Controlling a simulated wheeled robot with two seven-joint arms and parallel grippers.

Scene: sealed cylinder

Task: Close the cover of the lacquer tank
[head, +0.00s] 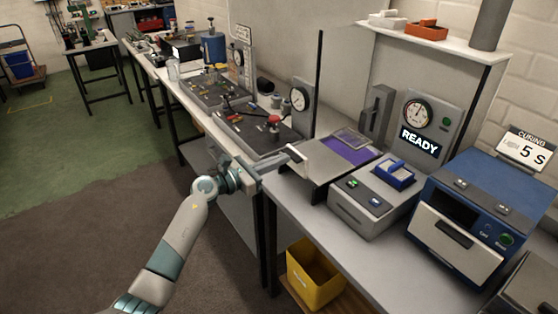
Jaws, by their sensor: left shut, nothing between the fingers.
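What I take to be the lacquer tank is the low grey unit in the middle of the bench, with purple (345,151) showing in its top. A flat grey plate (318,167), likely its cover, lies at the front left, leaving the purple uncovered. A clear framed piece (352,138) sits at the back of the purple. My left gripper (292,155) reaches in from the left, shut and empty, at the plate's left edge. I cannot tell whether it touches the plate. My right gripper is not in view.
Right of the tank stand a grey box with a blue-handled part (395,174), a READY display (420,142) and a blue curing oven (480,215). A yellow bin (315,275) stands below.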

